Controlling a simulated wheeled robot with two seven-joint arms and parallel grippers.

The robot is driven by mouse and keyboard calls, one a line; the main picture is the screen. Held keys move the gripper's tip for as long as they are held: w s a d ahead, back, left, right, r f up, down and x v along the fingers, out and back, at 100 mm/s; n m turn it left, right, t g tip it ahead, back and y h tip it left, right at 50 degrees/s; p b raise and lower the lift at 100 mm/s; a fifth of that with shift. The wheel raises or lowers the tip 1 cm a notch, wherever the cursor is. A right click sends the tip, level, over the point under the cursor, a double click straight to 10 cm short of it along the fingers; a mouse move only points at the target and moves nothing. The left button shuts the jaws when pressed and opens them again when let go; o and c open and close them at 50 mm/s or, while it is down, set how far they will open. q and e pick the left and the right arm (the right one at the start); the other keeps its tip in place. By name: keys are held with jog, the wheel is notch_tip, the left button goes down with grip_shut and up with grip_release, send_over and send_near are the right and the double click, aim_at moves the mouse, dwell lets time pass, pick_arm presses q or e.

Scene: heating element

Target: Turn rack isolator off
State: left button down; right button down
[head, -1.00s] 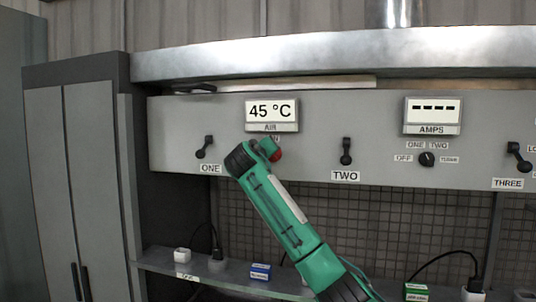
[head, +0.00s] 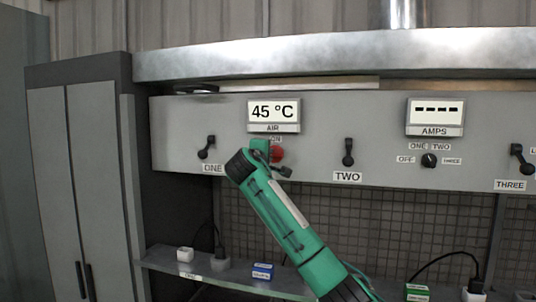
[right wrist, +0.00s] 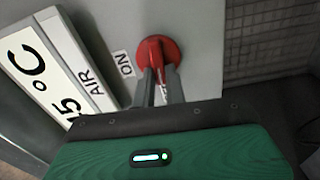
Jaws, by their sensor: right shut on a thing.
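The rack isolator is a red rotary knob (head: 278,154) on the grey panel, under the AIR display. An ON label (head: 275,139) sits just above it in the head view. My right gripper reaches up to the knob on its green arm. In the right wrist view, the gripper (right wrist: 158,72) is shut on the red knob (right wrist: 157,50), its two grey fingers on either side of the handle. The ON label (right wrist: 123,64) is left of the knob there; another label is mostly hidden behind the fingers. My left gripper is not in view.
The panel also carries black switches ONE (head: 207,147), TWO (head: 348,152) and THREE (head: 521,158). A black selector dial (head: 429,160) sits under the AMPS display (head: 435,112). A shelf (head: 225,275) with small boxes and plugs runs below.

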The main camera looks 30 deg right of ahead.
jog(key=shift+f+n, duration=0.1)
jog(key=shift+n, duration=0.4)
jog(key=c, duration=1.4)
grip_release()
jog(key=shift+a, duration=0.1)
jog(key=shift+c, duration=0.2)
jog(key=b+v, duration=0.6)
jog(key=v, duration=0.7)
jog(key=shift+s+a+b, duration=0.25)
jog(key=shift+b, duration=0.1)
